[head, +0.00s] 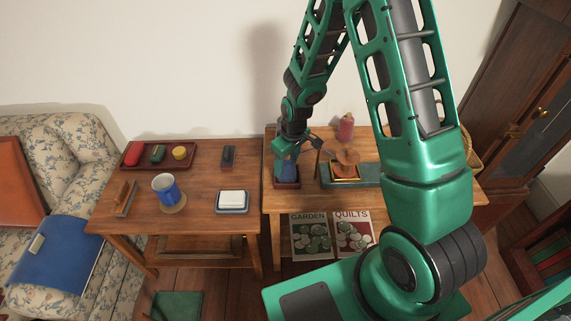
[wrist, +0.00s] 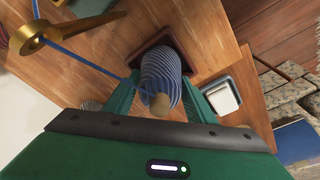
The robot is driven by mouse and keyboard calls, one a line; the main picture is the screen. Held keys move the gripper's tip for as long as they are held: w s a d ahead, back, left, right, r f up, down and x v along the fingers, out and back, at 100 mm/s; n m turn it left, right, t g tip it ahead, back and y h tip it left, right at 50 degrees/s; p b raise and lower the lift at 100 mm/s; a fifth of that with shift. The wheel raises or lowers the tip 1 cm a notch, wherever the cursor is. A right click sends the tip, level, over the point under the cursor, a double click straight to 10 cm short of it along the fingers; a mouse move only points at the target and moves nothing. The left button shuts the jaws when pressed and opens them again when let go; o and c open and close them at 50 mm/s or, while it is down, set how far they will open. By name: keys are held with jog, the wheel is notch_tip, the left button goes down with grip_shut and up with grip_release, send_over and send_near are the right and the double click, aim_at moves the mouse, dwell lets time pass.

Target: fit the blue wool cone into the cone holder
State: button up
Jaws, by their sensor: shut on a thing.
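The blue wool cone (head: 287,171) stands upright at the left end of the right-hand table, narrow end up. In the wrist view the cone (wrist: 160,70) shows ribbed blue windings and a tan tip facing the camera. The cone holder (head: 288,185) is a dark red-brown square piece directly below the cone; its rim (wrist: 186,62) shows behind the cone's wide end. I cannot tell whether the base touches the holder's floor. My gripper (wrist: 160,92) is shut on the cone, one green finger on each side. Blue yarn (wrist: 85,60) runs from the cone.
The yarn leads to a brass ringed guide (wrist: 27,38). The left table carries a blue mug (head: 166,187), a white block on a dish (head: 232,208) and a tray (head: 190,164).

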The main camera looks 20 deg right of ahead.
jog(key=o, duration=1.2)
jog(key=r, duration=0.4)
jog(key=s+r, duration=0.1)
jog(key=r, duration=0.6)
jog(key=shift+s+d+r, duration=0.25)
jog(key=shift+d+r, duration=0.05)
jog(key=shift+d, duration=0.1)
jog(key=shift+s+d+r, duration=0.2)
jog(key=shift+d+r, duration=0.1)
jog(key=shift+r, duration=0.15)
jog(key=s+d+r+m+g+h, duration=0.1)
jog(key=s+d+r+m, duration=0.3)
jog(key=s+d+r, duration=0.5)
jog(key=s+d+r+m, duration=0.5)
jog(key=s+d, duration=0.2)
jog(key=s, duration=0.5)
jog(key=s+r+m, duration=0.1)
jog(key=s+m, duration=0.1)
jog(key=s, duration=0.7)
jog(key=shift+d+r+m+g, duration=0.15)
jog(key=shift+r+m+g, duration=0.15)
jog(key=shift+m, duration=0.1)
